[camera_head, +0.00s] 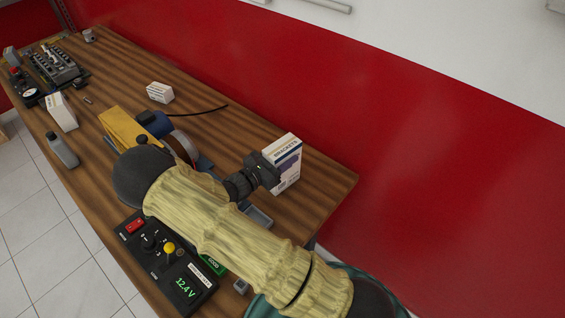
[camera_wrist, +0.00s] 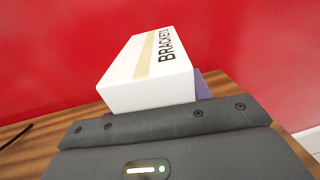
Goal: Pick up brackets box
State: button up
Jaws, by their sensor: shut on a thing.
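The fingertips are hidden there. I cannot tell whether the box still touches the table.
A power supply reading 12.4 V (camera_head: 168,262) sits at the table's front edge. A yellow item (camera_head: 128,124), a small white box (camera_head: 160,92), a black cable (camera_head: 200,111) and a grey bottle (camera_head: 62,150) lie further left. A red wall (camera_head: 400,150) stands close behind.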

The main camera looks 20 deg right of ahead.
notch_tip(320, 180, up, 10)
jog(key=shift+r+b, duration=0.1)
jog(key=shift+b, duration=0.4)
dwell(0.6)
